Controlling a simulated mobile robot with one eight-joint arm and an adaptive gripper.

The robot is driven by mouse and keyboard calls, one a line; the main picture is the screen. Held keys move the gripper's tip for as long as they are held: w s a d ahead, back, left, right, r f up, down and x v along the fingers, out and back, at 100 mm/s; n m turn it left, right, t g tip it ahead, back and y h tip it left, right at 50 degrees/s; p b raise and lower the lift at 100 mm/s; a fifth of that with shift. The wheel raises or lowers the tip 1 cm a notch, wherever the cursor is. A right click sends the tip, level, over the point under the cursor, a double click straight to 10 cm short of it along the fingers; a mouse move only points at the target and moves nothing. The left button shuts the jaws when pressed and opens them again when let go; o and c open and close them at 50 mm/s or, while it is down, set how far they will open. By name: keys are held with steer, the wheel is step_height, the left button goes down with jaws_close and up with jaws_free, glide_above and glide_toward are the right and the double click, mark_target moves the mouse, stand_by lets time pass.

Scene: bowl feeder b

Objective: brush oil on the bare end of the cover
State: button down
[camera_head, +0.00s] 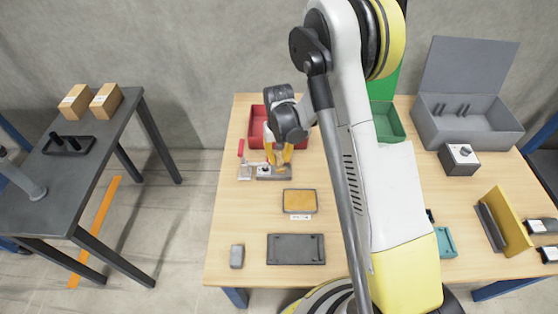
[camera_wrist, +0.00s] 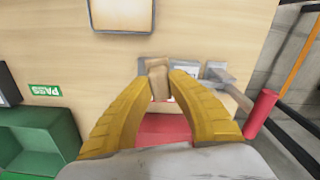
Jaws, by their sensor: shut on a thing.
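My gripper (camera_head: 279,157) points down over the clamp fixture at the left back of the table. Its yellow fingers (camera_wrist: 161,83) are shut on a small tan block-like piece, seemingly the brush (camera_wrist: 157,69). The brush also shows below the fingertips in the head view (camera_head: 283,169). The grey clamp fixture (camera_head: 246,172) has an upright red handle (camera_head: 240,147). In the wrist view the fixture (camera_wrist: 218,72) lies just beyond and right of the fingertips. I cannot make out the cover or its bare end; the fingers hide part of the fixture. Contact with the brush cannot be told.
A red bin (camera_head: 258,123) stands right behind the fixture, a green bin (camera_head: 386,119) behind my arm. A framed tan pad (camera_head: 299,201) and a dark tray (camera_head: 296,249) lie in front. A grey open-lidded box (camera_head: 463,119) stands at right.

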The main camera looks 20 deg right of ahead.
mark_target(279, 157)
steer(key=shift+r+p, duration=0.8)
steer(key=shift+r, duration=0.95)
